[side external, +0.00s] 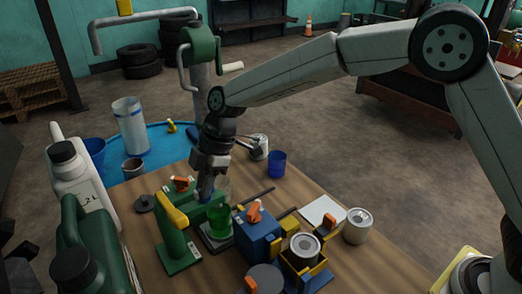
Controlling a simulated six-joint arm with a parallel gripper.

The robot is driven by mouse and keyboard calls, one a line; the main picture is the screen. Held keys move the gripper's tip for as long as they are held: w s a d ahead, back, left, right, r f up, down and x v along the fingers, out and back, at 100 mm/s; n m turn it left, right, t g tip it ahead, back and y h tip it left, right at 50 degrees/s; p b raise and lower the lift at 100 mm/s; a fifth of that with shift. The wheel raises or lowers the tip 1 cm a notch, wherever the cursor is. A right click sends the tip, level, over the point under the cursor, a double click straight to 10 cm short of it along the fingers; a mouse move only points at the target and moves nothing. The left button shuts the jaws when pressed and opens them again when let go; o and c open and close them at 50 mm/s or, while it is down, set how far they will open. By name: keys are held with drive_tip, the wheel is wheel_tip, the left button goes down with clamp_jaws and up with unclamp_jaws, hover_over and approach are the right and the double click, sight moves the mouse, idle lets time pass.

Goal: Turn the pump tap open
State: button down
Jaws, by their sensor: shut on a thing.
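A green pump (176,248) with a yellow lever (172,213) stands on the wooden table. Its green arm (200,209) reaches right, toward a green cup (220,222) on a small flat stand. My gripper (206,192) points down onto this green arm, just left of and above the cup. It is shut on a part there, which appears to be the pump tap; the fingers hide it, so its angle cannot be told. An orange handle (181,184) shows just left of my gripper.
A blue box (258,238) with an orange handle and a can (305,246) in a yellow-blue holder stand to the right. A white can (357,226) stands farther right. Bottles (78,185) crowd the left edge. A blue cup (277,163) stands behind.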

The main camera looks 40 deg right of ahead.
drive_tip(key=c, duration=0.6)
unclamp_jaws()
drive_tip(key=shift+c, duration=0.2)
drive_tip(key=v, duration=0.8)
drive_tip(key=shift+f, duration=0.1)
drive_tip(key=s+d+f+m+t+h, duration=0.1)
drive_tip(key=s+d+f+m, duration=0.3)
drive_tip(key=s+d+m, duration=0.2)
drive_tip(key=s+d+f+m+h, duration=0.2)
drive_tip(key=s+d+m, duration=0.4)
drive_tip(key=d, duration=0.4)
drive_tip(key=s+d+f+m+t+h, duration=0.1)
drive_tip(key=s+d+f+m, duration=0.4)
drive_tip(key=d, duration=0.3)
drive_tip(key=shift+s+d+f+m+t, duration=0.15)
drive_tip(key=shift+s+m, duration=0.05)
drive_tip(key=shift+s, duration=0.2)
drive_tip(key=shift+s+d+f+m+t, duration=0.15)
drive_tip(key=shift+s+m, duration=0.05)
drive_tip(key=shift+s, duration=0.15)
drive_tip(key=shift+s+d+f, duration=0.15)
drive_tip(key=shift+s+f, duration=0.05)
drive_tip(key=shift+s, duration=0.25)
